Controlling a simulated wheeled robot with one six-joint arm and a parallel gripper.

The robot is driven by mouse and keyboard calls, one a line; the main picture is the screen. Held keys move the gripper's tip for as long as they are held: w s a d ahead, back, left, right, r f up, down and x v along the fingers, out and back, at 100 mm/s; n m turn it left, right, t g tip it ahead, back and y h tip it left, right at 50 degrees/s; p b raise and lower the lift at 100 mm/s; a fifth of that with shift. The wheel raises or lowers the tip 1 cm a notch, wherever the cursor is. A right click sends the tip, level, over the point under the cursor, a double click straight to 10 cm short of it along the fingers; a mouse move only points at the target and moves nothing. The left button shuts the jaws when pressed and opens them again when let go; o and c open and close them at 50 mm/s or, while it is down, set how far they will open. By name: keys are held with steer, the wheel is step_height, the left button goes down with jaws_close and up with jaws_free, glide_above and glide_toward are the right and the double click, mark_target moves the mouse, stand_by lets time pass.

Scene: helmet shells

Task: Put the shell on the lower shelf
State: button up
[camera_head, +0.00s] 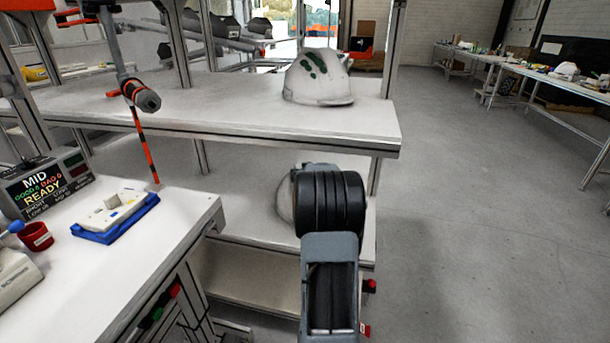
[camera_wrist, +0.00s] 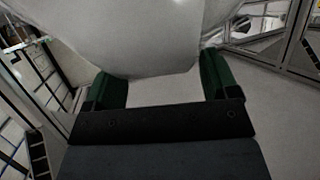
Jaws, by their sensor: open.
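A white helmet shell (camera_head: 284,200) is on the lower shelf (camera_head: 245,190), mostly hidden behind my arm in the head view. In the wrist view the pale shell (camera_wrist: 125,38) fills the upper middle. My gripper (camera_wrist: 162,82) is open, with its two green fingers apart, one at each side below the shell's edge. The shell lies between or just beyond the fingertips; I cannot tell whether they touch it. In the head view my arm hides the gripper. A second white helmet shell (camera_head: 318,80) with green marks sits on the upper shelf (camera_head: 230,108).
A workbench (camera_head: 150,240) at the left holds a blue tray (camera_head: 115,218), a display box (camera_head: 45,185) and a red cup (camera_head: 36,236). A tool (camera_head: 140,95) hangs above it. Shelf posts stand close to my arm. The floor (camera_head: 470,220) at right is clear.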

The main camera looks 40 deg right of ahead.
steer(key=shift+s+a+r, duration=0.15)
steer(key=shift+s+r, duration=0.05)
steer(key=shift+r, duration=0.1)
steer(key=p+v, duration=0.2)
steer(key=v, duration=0.8)
steer(key=s+a+f+n+g+y, duration=0.1)
steer(key=s+a+n+g+y, duration=0.1)
steer(key=a, duration=0.9)
steer(key=s+a+n+g+y, duration=0.1)
steer(key=a+g+y, duration=0.1)
steer(key=a, duration=0.9)
steer(key=s+a+f+n+g+y, duration=0.3)
steer(key=s+a+n+g+y, duration=0.1)
steer(key=s+a, duration=0.7)
steer(key=a, duration=0.3)
steer(key=shift+s+g, duration=0.25)
steer(key=shift+g, duration=0.05)
steer(key=shift+a+r+p, duration=0.1)
steer(key=shift+r+p, duration=0.1)
steer(key=shift+p, duration=0.2)
steer(key=w+p+v, duration=0.3)
steer(key=p+v, duration=0.9)
steer(key=v, duration=0.1)
steer(key=w+r+p+v, duration=0.1)
steer(key=w+p+v, duration=0.2)
steer(key=p+v, duration=1)
steer(key=shift+a+r+t, duration=0.2)
steer(key=shift+r+t, duration=0.05)
steer(key=shift+t, duration=0.15)
